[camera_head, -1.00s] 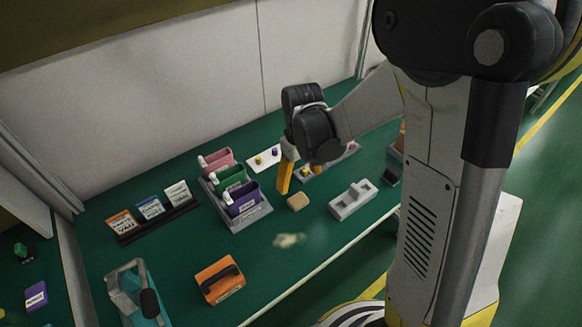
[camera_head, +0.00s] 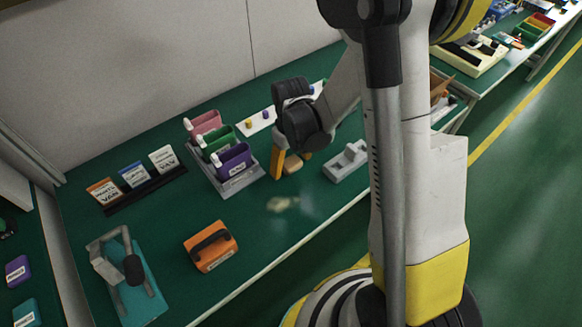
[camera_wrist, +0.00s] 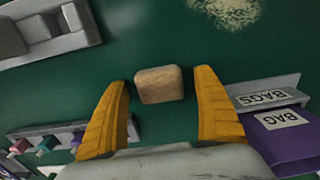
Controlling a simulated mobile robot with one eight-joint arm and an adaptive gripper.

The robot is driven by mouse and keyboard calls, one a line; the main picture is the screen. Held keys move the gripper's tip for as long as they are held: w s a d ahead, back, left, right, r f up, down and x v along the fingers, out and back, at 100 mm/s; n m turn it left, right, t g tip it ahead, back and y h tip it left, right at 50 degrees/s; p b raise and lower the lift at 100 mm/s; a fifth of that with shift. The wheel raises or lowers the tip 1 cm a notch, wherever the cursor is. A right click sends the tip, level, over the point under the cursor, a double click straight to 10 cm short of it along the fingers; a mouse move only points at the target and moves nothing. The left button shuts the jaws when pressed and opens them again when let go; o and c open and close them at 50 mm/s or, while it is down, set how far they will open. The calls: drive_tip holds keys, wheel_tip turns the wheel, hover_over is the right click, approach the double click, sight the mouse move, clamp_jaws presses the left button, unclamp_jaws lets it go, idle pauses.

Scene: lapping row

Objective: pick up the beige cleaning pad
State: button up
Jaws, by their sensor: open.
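The beige cleaning pad (camera_head: 293,163) is a small tan block lying on the green bench, partly hidden by my gripper in the head view. In the wrist view the pad (camera_wrist: 159,85) lies between and slightly beyond the two yellow fingers. My gripper (camera_wrist: 162,110) is open, with a finger on each side of the pad and a gap on both sides. In the head view my gripper (camera_head: 291,165) points down over the pad.
A grey slotted block (camera_head: 346,161) lies right of the pad. A rack with pink, green and purple bins (camera_head: 232,160) stands to the left; its purple bin (camera_wrist: 285,140) is near a finger. A pale spill patch (camera_head: 281,204) and an orange case (camera_head: 211,246) are nearer the front.

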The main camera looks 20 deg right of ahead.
sight(291, 162)
drive_tip(key=shift+r, duration=0.1)
drive_tip(key=c, duration=1.2)
drive_tip(key=shift+o, duration=0.2)
drive_tip(key=shift+r, duration=0.1)
drive_tip(key=shift+r+p, duration=0.25)
drive_tip(key=shift+p, duration=0.05)
wheel_tip(291, 162, up, 4)
drive_tip(key=shift+f+p, duration=0.1)
drive_tip(key=shift+p, duration=1.05)
drive_tip(key=s+d+r+p, duration=0.4)
drive_tip(key=s+d+r, duration=0.1)
drive_tip(key=s, duration=0.5)
drive_tip(key=shift+s+d+r, duration=0.15)
drive_tip(key=shift+d+r, duration=0.15)
drive_tip(key=shift+r, duration=0.45)
